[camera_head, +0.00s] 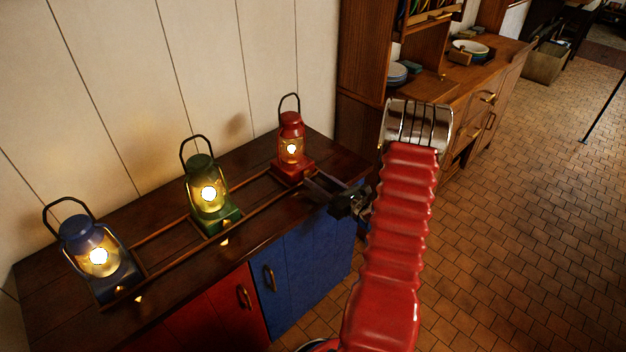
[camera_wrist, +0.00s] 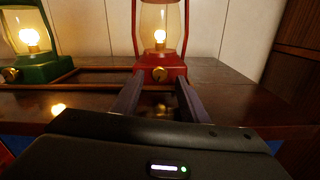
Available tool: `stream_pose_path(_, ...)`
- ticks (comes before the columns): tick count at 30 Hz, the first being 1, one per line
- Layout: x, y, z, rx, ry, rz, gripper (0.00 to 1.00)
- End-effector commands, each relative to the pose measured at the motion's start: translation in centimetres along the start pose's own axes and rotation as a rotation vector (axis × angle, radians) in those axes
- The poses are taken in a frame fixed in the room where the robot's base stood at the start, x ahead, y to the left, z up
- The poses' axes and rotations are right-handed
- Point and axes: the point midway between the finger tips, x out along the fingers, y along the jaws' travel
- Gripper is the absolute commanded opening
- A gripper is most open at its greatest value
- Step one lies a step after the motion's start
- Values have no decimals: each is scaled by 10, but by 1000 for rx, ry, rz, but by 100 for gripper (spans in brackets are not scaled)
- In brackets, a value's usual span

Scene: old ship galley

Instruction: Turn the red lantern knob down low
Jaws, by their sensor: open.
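The red lantern (camera_head: 290,142) stands lit at the right end of the dark wooden counter. In the wrist view the red lantern (camera_wrist: 160,68) is straight ahead, with its brass knob (camera_wrist: 160,74) low on the front of its base. My gripper (camera_head: 314,182) reaches in from the right toward the front of the red base. In the wrist view my gripper (camera_wrist: 155,84) is open, its two dark fingers on either side of the knob in the picture. I cannot tell whether the fingers touch the knob.
A green lantern (camera_head: 209,192) and a blue lantern (camera_head: 90,254), both lit, stand to the left along the counter (camera_head: 160,220). A wooden rail (camera_head: 165,268) runs along them. A wooden cabinet with plates (camera_head: 397,72) stands behind on the right. Tiled floor (camera_head: 540,180) is open on the right.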

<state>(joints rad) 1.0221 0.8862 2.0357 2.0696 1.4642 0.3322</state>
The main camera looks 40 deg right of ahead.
Motion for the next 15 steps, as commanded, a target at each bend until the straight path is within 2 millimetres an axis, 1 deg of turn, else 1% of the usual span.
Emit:
stream_pose_path(1,7,1,0,-1,0,3,40)
stream_pose_path(3,14,0,0,-1,-1,1,40)
stream_pose_path(6,19,0,0,0,0,1,40)
stream_pose_path(15,21,0,0,1,0,0,40)
